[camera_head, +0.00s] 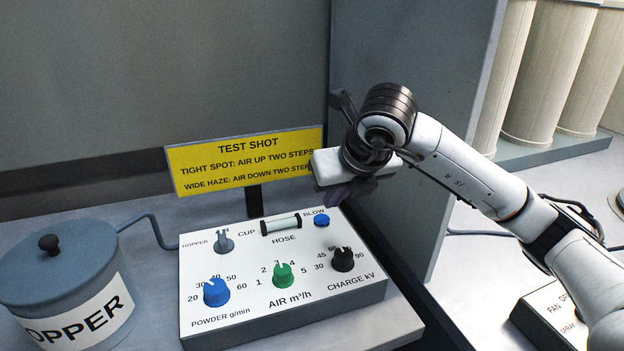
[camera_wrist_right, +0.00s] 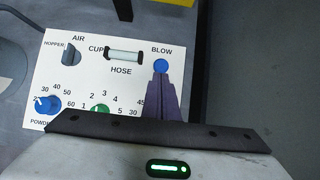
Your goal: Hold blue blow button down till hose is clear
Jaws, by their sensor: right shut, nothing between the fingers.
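The blue blow button (camera_head: 321,220) sits at the top right of the white control panel (camera_head: 235,318), under the word BLOW. It also shows in the right wrist view (camera_wrist_right: 161,66). The hose window (camera_head: 281,224) is a pale, whitish tube in a dark holder left of the button; it shows in the wrist view too (camera_wrist_right: 124,56). My right gripper (camera_head: 338,195) is shut and empty, above the panel's top right. In the wrist view its dark fingertips (camera_wrist_right: 161,80) line up with the button; I cannot tell whether they touch it. My left gripper is out of view.
Blue (camera_head: 216,292), green (camera_head: 284,274) and black (camera_head: 344,259) knobs and a grey hopper/cup switch (camera_head: 223,241) are on the panel. A yellow sign (camera_head: 245,160) stands behind. A hopper pot (camera_head: 65,280) is left; a grey partition (camera_head: 405,140) is close right.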

